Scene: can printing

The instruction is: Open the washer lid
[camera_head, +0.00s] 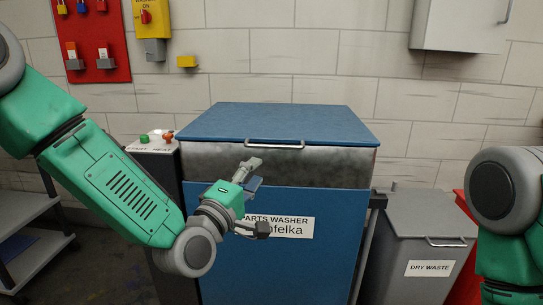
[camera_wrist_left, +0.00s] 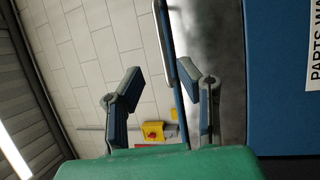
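The parts washer (camera_head: 330,225) is a blue box with a grey metal band under its top. Its blue lid (camera_head: 280,122) lies flat and closed, with a metal handle (camera_head: 274,145) at the front edge. My left gripper (camera_head: 258,200) is in front of the washer, below the handle and apart from it. In the left wrist view, the two fingers of my left gripper (camera_wrist_left: 162,92) are spread with nothing held. The lid's thin blue edge (camera_wrist_left: 160,22) shows in line with the gap between them. My right arm shows at the right edge, but its gripper is out of frame.
A grey dry waste bin (camera_head: 425,235) stands right of the washer, beside a red bin (camera_head: 468,245). A control box (camera_head: 152,143) with green and red buttons stands at the left. A grey shelf cart (camera_head: 30,235) is further left. The wall above the lid is clear.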

